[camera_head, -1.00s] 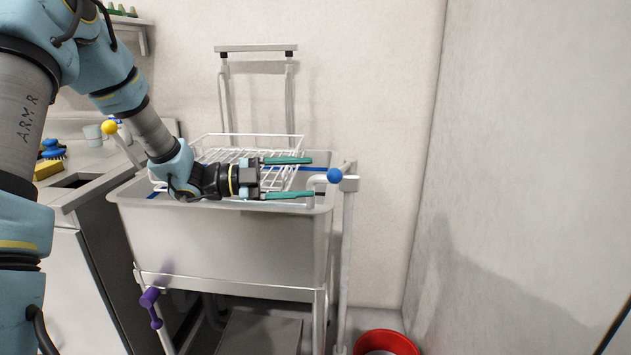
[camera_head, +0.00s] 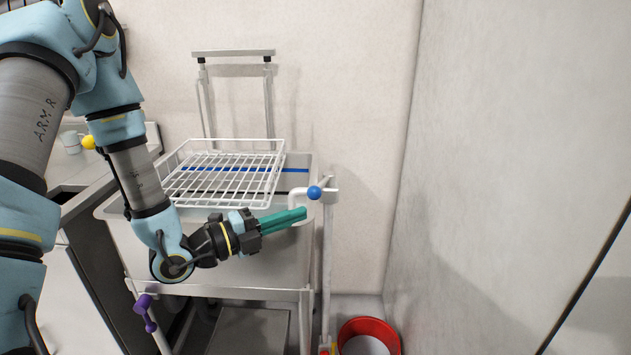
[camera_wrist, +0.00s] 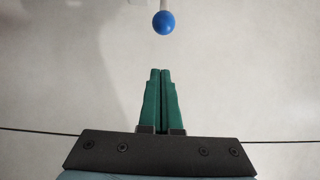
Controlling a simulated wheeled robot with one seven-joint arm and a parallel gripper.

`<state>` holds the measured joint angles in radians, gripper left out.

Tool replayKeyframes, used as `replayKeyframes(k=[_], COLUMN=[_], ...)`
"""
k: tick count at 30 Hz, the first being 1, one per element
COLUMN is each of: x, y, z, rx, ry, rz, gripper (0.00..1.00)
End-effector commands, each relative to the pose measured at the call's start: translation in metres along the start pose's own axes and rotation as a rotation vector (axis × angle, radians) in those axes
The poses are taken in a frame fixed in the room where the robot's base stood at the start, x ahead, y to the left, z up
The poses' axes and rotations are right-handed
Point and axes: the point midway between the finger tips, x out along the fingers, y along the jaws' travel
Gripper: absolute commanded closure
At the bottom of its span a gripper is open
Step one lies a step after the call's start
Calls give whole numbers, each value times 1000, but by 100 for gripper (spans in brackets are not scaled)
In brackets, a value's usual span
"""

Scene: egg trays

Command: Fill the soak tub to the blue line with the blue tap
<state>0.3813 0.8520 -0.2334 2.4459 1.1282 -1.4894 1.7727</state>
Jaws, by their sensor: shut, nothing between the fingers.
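The blue tap (camera_head: 314,192) has a round blue knob on a white pipe at the tub's right rim; the knob also shows in the wrist view (camera_wrist: 163,22), straight beyond my fingertips. My gripper (camera_head: 304,213) is shut and empty, its green fingers together just left of and below the knob, apart from it in the wrist view. The grey soak tub (camera_head: 262,262) stands on a metal frame. The blue line (camera_head: 290,170) runs along its back inner wall, partly behind the basket. I cannot tell the water level.
A white wire basket (camera_head: 225,172) sits over the tub. A yellow knob (camera_head: 88,142) is at the left and a purple handle (camera_head: 146,306) low on the frame. A red bucket (camera_head: 369,334) stands on the floor at right, near the bare wall.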

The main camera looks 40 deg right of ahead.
Motion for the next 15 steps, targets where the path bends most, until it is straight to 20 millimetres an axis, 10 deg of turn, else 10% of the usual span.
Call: replayKeyframes(k=[15], x=[-8], y=[10], z=[-17], rx=[187], ry=[-79], rz=[89], gripper=[100])
